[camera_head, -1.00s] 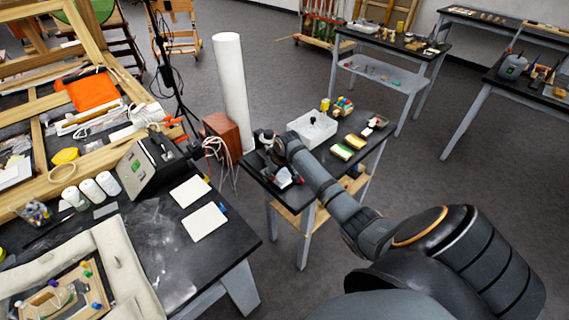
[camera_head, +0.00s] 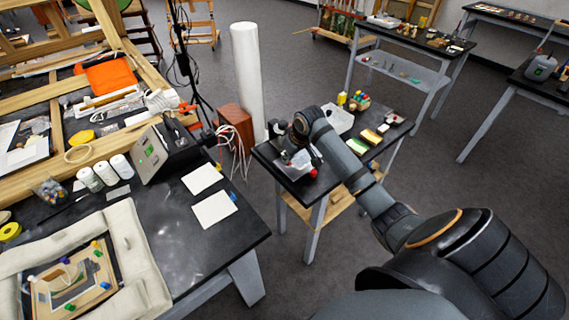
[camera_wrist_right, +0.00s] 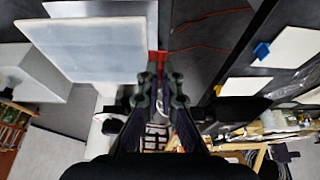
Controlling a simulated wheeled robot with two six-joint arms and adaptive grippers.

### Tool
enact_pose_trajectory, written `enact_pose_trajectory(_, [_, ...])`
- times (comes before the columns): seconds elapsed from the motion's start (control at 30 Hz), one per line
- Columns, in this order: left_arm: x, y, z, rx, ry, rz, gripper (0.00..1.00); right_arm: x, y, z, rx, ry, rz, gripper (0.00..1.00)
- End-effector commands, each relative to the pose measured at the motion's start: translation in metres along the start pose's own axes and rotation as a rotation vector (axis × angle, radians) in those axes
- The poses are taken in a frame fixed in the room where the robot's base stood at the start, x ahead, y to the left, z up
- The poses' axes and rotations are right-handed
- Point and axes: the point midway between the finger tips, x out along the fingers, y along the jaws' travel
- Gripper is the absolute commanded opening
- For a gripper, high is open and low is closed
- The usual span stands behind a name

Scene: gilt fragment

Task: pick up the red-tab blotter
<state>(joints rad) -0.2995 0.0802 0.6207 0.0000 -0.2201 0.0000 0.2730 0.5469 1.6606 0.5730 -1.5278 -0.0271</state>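The red-tab blotter (camera_wrist_right: 95,48) is a pale sheet filling the upper left of the right wrist view, close to the camera. Its red tab (camera_wrist_right: 157,62) lies between the fingertips of my right gripper (camera_wrist_right: 158,78), which looks shut on it. In the head view the right gripper (camera_head: 297,146) hangs over the near left end of the small black table (camera_head: 355,168). A pale sheet and a bit of red show beneath it, partly hidden by the gripper. My left gripper is not in view.
A white tray (camera_head: 341,120), partly behind my arm, and sponge-like yellow blocks (camera_head: 372,137) share the small table. A tall white roll (camera_head: 247,80) stands behind it.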

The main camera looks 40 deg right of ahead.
Motion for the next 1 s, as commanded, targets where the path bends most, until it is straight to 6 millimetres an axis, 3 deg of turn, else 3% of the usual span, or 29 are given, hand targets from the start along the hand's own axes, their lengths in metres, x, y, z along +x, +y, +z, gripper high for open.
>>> enact_pose_trajectory(0.07, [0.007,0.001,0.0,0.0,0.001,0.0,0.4,-0.028,-0.002,0.011,-0.01,0.0,0.011,0.0])
enact_pose_trajectory(0.2, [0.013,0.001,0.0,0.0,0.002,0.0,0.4,-0.06,-0.009,0.043,-0.01,-0.007,0.012,0.0])
enact_pose_trajectory(0.4, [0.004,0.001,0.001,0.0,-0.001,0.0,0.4,-0.087,-0.016,0.062,-0.006,-0.008,0.01,0.0])
enact_pose_trajectory(0.6, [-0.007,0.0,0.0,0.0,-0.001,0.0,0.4,-0.097,-0.017,0.07,-0.002,-0.001,0.01,0.0])
enact_pose_trajectory(1.0, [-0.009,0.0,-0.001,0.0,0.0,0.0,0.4,-0.098,-0.023,0.075,0.001,0.0,-0.002,0.0])
